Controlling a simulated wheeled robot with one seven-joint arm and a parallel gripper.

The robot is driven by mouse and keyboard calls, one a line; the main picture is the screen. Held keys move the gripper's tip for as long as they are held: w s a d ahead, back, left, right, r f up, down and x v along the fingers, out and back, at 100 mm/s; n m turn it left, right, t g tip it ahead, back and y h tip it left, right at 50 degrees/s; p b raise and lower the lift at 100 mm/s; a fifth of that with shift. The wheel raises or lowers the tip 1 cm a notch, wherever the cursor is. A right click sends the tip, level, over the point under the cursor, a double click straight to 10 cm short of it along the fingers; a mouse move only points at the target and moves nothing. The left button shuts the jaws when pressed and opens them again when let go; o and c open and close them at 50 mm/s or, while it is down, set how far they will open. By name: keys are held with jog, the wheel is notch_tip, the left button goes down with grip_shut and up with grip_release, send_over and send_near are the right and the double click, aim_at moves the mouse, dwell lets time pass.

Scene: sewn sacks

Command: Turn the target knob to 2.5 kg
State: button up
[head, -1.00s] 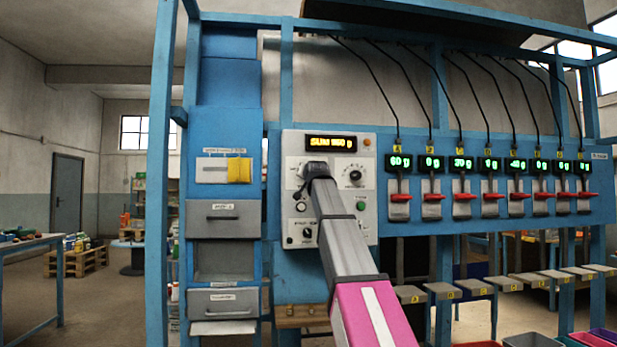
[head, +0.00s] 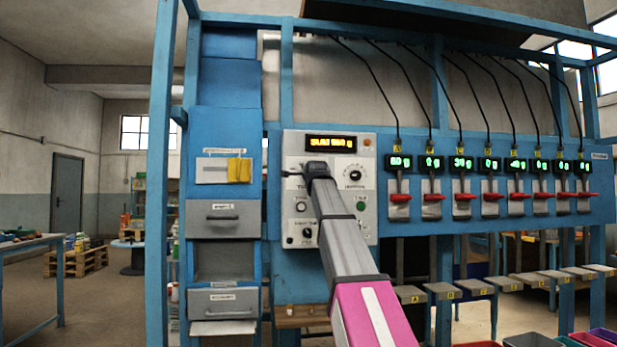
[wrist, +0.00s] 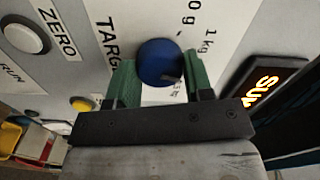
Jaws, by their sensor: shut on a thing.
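The target knob (wrist: 160,62) is a round blue knob with a dark pointer mark on the white panel, beside printed "TARG…" lettering and a "1 kg" mark. My gripper (wrist: 160,80) is shut on it, with one green finger at each side of the knob in the wrist view. In the head view my gripper (head: 317,170) reaches the upper left of the control panel (head: 367,225) and hides the knob. The fingers cover part of the scale, so I cannot read the exact setting.
An amber display (head: 331,143) above shows a "SUM" reading, blurred. A black knob (head: 354,174) sits to the right, and another (head: 307,233) lower left. A white ZERO button (wrist: 27,37) and a yellow button (wrist: 82,103) are near my fingers. Weighing channels (head: 490,180) line the right.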

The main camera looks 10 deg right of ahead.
jog(key=shift+m, duration=4.1)
jog(key=o, duration=0.9)
jog(key=shift+s, duration=0.1)
jog(key=s, duration=1)
jog(key=shift+s, duration=0.35)
